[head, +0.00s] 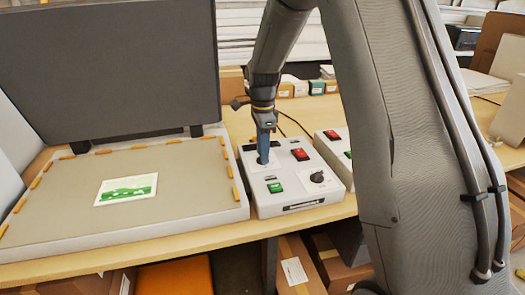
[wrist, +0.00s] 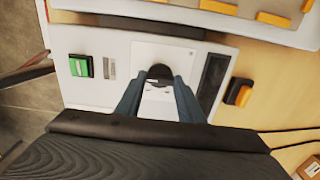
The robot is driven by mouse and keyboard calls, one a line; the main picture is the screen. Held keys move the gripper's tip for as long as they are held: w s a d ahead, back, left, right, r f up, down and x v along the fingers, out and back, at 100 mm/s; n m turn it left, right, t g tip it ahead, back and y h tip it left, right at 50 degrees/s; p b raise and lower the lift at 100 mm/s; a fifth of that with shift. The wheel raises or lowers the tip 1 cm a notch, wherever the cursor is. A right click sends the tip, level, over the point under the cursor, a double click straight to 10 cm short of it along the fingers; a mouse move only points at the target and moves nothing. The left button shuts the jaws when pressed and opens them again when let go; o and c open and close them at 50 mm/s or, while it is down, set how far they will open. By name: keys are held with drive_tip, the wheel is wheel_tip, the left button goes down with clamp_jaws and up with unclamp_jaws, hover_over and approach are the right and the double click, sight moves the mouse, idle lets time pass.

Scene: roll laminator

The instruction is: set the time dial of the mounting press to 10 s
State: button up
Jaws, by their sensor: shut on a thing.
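The mounting press's control box (head: 312,199) is white and sits to the right of its bed. My gripper (head: 263,158) points down at the box's back left part. In the wrist view my gripper's two blue-grey fingers (wrist: 160,98) are shut on a black dial (wrist: 160,71), one finger on each side. The dial stands on a white label plate (wrist: 177,52); its markings are too small to read. In the head view the fingers hide this dial. A second black dial (head: 318,177) is free at the box's front right. I cannot read which dial is the time dial.
The box carries a green switch (head: 275,187) and a red switch (head: 299,154). The press bed (head: 62,215) holds a green-and-white print (head: 127,189), under a raised dark lid (head: 110,70). Another white box (head: 330,142) stands behind right.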

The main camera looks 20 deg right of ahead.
drive_tip(key=shift+w+r, duration=0.1)
drive_tip(key=o, duration=1.1)
drive_tip(key=shift+c, duration=0.2)
drive_tip(key=shift+r, duration=0.1)
wheel_tip(320, 180, up, 8)
drive_tip(key=shift+f+b, duration=0.2)
drive_tip(key=shift+b, duration=1)
drive_tip(key=s+f+n, duration=0.1)
drive_tip(key=s+n, duration=0.1)
drive_tip(key=s, duration=0.1)
drive_tip(key=s+f+n, duration=0.1)
drive_tip(key=s+n, duration=0.2)
drive_tip(key=s, duration=0.1)
drive_tip(key=s+f+n, duration=0.2)
drive_tip(key=s+n, duration=0.1)
drive_tip(key=s, duration=0.1)
drive_tip(key=shift+s+t, duration=0.1)
drive_tip(key=shift+t, duration=0.2)
drive_tip(key=s+f+n, duration=0.2)
drive_tip(key=s+n, duration=0.3)
drive_tip(key=s, duration=0.2)
drive_tip(key=s+f+n, duration=0.3)
drive_tip(key=s+n, duration=0.2)
drive_tip(key=s, duration=0.2)
drive_tip(key=shift+a+t+b, duration=0.15)
drive_tip(key=shift+t+b, duration=0.25)
drive_tip(key=shift+b, duration=0.05)
